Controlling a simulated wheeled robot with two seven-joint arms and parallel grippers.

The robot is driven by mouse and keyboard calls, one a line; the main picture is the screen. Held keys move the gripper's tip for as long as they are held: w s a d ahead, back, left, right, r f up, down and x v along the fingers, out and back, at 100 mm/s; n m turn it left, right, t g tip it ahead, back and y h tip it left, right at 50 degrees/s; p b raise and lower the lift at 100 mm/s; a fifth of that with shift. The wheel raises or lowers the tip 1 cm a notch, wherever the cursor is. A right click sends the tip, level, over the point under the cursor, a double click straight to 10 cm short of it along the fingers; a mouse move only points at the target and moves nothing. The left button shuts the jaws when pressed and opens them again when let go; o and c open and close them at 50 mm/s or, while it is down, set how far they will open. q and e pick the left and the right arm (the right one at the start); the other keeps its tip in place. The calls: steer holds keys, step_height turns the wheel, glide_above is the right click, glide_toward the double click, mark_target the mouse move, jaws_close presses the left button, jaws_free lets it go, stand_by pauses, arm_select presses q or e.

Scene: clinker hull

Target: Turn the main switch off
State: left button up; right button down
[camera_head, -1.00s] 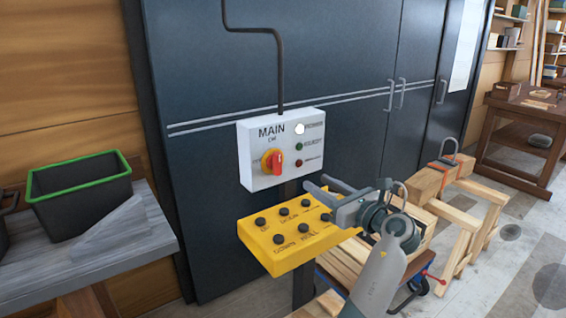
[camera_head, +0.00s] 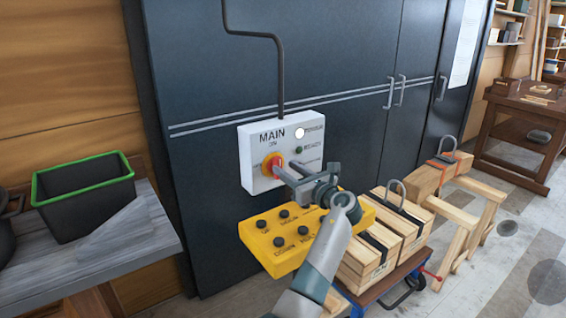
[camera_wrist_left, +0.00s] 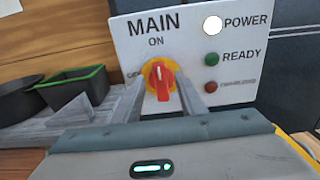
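My left gripper (camera_head: 288,174) is open in front of the knob. In the left wrist view its fingers stand one on each side of the knob, with gaps visible. The POWER lamp (camera_wrist_left: 212,25) is bright white; the READY lamp (camera_wrist_left: 212,59) is green. My right gripper is out of view.
A yellow button box (camera_head: 262,239) is just below the switch box. A grey bench (camera_head: 150,235) with a green-rimmed black bin (camera_head: 85,203) stands left. Wooden crates (camera_head: 372,262) on a blue cart and a trestle (camera_head: 465,205) stand right.

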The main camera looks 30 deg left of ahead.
arm_select(q)
steer(key=shift+p+x, duration=0.3)
steer(key=shift+x, duration=1.15)
jaws_close()
